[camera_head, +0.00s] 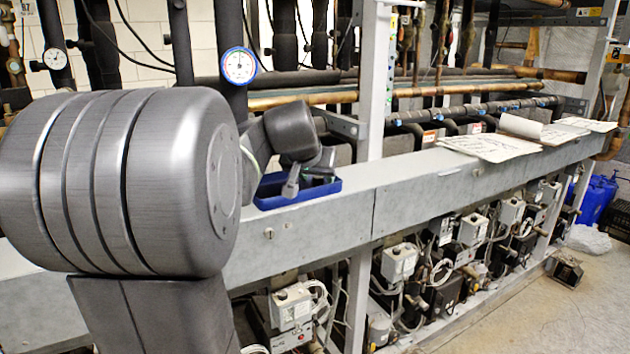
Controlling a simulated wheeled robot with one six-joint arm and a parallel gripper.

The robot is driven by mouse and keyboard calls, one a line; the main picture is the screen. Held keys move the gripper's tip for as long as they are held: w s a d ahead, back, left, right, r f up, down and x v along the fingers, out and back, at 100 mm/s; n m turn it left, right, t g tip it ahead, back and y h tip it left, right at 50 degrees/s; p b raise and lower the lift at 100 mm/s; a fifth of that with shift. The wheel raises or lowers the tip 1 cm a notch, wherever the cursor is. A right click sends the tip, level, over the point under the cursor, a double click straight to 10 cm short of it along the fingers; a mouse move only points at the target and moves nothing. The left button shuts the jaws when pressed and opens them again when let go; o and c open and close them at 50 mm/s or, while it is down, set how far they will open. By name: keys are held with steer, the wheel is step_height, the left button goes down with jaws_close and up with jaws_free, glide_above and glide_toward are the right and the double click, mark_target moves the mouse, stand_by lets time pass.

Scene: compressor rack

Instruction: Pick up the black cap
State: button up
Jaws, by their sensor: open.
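A small blue tray (326,188) sits on top of the grey metal beam, left of the picture's middle. I cannot tell whether the fingers touch anything.
The grey beam (400,200) runs to the back right, with open papers (490,147) farther along it. A grey upright post (375,80) stands right of the tray. A round gauge (239,66) and pipes are behind. My own arm hides much of the left side.

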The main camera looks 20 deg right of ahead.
jaws_close()
step_height(320, 180, up, 10)
stand_by(0.6)
